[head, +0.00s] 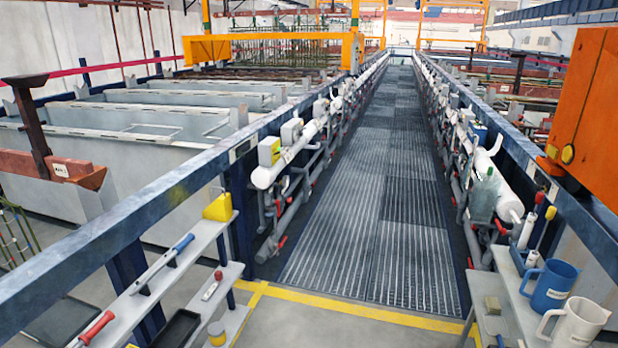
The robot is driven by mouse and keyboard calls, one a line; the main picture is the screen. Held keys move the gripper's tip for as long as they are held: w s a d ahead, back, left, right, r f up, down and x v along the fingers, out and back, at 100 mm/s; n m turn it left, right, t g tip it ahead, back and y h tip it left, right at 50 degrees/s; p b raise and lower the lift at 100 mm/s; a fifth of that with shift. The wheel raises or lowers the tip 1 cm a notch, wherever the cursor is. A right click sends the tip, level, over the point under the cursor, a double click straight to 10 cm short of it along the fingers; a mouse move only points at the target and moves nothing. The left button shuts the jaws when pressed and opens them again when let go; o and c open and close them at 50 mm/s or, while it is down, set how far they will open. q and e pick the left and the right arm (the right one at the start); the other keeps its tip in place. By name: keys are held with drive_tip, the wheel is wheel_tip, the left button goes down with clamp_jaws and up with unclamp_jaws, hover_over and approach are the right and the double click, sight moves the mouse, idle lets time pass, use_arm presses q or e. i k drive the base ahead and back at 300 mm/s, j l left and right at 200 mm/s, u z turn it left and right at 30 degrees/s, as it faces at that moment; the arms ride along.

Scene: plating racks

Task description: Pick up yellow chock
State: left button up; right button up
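Neither of my grippers shows in the head view.
A blue-handled tool (162,263) and a red-handled tool (92,330) lie on the upper shelf. The lower shelf (228,280) holds a small red-knobbed tool (212,287). A blue jug (549,286) and a white jug (575,322) stand at right. The grated walkway (375,220) between the rails is clear.

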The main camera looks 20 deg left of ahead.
sight(220, 210)
drive_tip(key=i+u, duration=0.1)
drive_tip(key=i, duration=0.55)
drive_tip(key=i+l+u, duration=0.15)
drive_tip(key=i, duration=0.5)
drive_tip(key=i+l+u, duration=0.1)
drive_tip(key=i, duration=0.55)
drive_tip(key=l, duration=0.1)
